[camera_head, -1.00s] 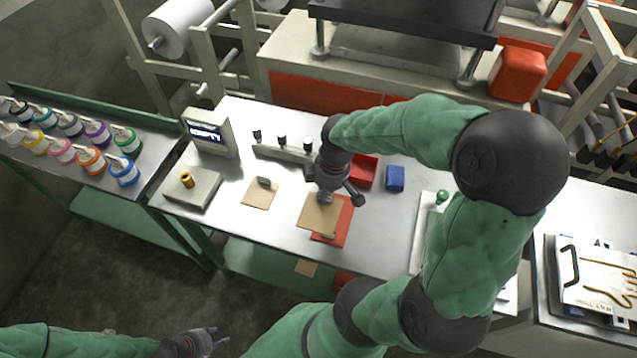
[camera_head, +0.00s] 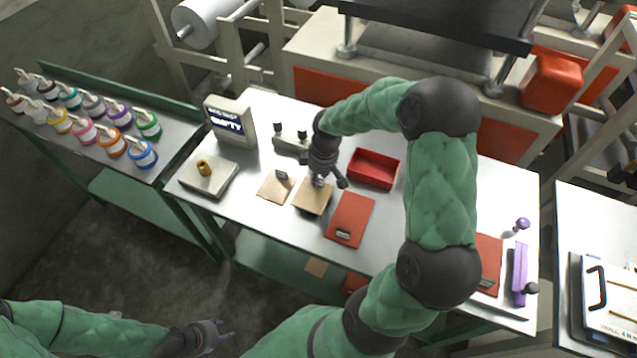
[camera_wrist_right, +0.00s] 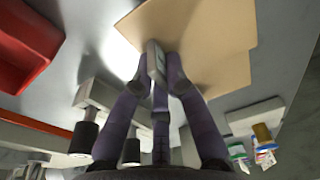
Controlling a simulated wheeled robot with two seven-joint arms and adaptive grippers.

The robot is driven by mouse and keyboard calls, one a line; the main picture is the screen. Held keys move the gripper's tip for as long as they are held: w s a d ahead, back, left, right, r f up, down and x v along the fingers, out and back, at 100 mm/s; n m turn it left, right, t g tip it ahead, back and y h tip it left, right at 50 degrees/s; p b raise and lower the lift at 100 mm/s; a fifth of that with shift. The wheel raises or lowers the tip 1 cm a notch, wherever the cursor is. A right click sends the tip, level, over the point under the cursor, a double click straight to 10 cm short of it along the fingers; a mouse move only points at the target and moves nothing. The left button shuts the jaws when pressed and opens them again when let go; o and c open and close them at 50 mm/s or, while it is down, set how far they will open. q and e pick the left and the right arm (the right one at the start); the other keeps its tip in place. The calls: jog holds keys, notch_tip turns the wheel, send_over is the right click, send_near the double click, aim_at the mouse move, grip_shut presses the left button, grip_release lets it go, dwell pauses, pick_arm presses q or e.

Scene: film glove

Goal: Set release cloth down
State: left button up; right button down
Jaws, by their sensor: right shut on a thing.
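A tan release cloth (camera_head: 313,199) with a small grey grip hangs flat under my right gripper (camera_head: 319,181), left of the red pad (camera_head: 350,219). In the right wrist view, the purple fingers (camera_wrist_right: 160,88) are closed on the grey grip, with the tan sheet (camera_wrist_right: 200,25) spread beyond them. A second tan sheet edge (camera_wrist_right: 228,78) shows beneath it. Another tan sheet (camera_head: 273,190) with a grey grip lies just left. Whether the held cloth touches the table is hard to tell. My left gripper (camera_head: 222,331) is empty, fingers apart, low over the floor.
A red tray (camera_head: 374,168) stands right of my right gripper. A display box (camera_head: 229,122) and a pale block with a brass knob (camera_head: 208,175) stand at the table's left. A side bench (camera_head: 75,150) holds several coloured bottles. A purple-handled tool (camera_head: 519,272) is at right.

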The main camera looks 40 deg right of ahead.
jog(key=shift+f, duration=1.3)
jog(key=shift+f, duration=0.1)
jog(key=c, duration=1.3)
grip_release()
jog(key=shift+b, duration=0.3)
jog(key=shift+o, duration=0.2)
jog(key=shift+r, duration=0.2)
jog(key=r+p, duration=0.1)
jog(key=r, duration=0.3)
jog(key=s+r+p, duration=0.1)
jog(key=r, duration=0.6)
jog(key=shift+s+d+r+p, duration=0.2)
jog(key=shift+d+r+p, duration=0.15)
jog(key=shift+p, duration=0.05)
